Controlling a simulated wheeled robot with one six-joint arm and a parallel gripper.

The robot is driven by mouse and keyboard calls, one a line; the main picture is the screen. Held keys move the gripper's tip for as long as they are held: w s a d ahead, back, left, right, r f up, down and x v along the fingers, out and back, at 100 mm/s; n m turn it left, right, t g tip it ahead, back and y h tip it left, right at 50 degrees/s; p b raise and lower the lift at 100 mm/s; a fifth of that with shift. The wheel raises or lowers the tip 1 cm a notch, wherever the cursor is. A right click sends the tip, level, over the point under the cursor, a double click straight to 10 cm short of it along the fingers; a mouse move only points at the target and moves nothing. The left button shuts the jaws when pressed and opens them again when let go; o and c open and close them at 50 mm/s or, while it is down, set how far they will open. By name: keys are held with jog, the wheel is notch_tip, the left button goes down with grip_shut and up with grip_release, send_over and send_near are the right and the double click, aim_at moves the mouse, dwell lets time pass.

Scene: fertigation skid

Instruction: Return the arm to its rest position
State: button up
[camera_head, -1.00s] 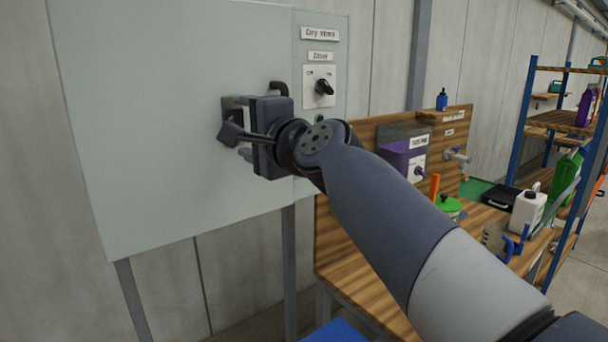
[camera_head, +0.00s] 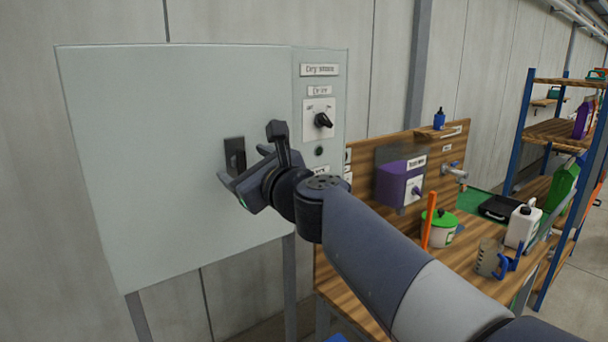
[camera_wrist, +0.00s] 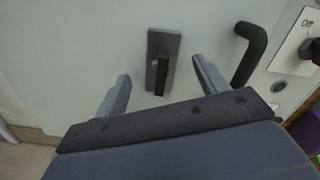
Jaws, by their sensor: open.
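My gripper (camera_head: 232,192) is in front of the light grey cabinet (camera_head: 150,170), near a dark latch plate (camera_head: 235,156) on its door. In the wrist view my gripper's two fingers (camera_wrist: 162,92) stand apart, with the latch (camera_wrist: 162,62) seen between and beyond them. The jaws are open and nothing is between them. A small gap seems to lie between the fingers and the latch. A black curved handle (camera_wrist: 249,52) is to the right of the latch in the wrist view. My arm reaches in from the lower right.
A rotary switch (camera_head: 322,120) sits on the cabinet's right panel. At right is a wooden bench (camera_head: 385,257) with a purple hopper (camera_head: 398,182), a green-lidded pot (camera_head: 439,229), a white jug (camera_head: 523,225) and a clear jug (camera_head: 490,259). A shelf rack (camera_head: 527,120) stands beyond.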

jog(key=m+p, duration=0.1)
jog(key=m, duration=0.4)
jog(key=shift+d+r+p, duration=0.1)
jog(key=shift+p, duration=0.3)
jog(key=shift+s+d, duration=0.3)
jog(key=shift+s, duration=0.15)
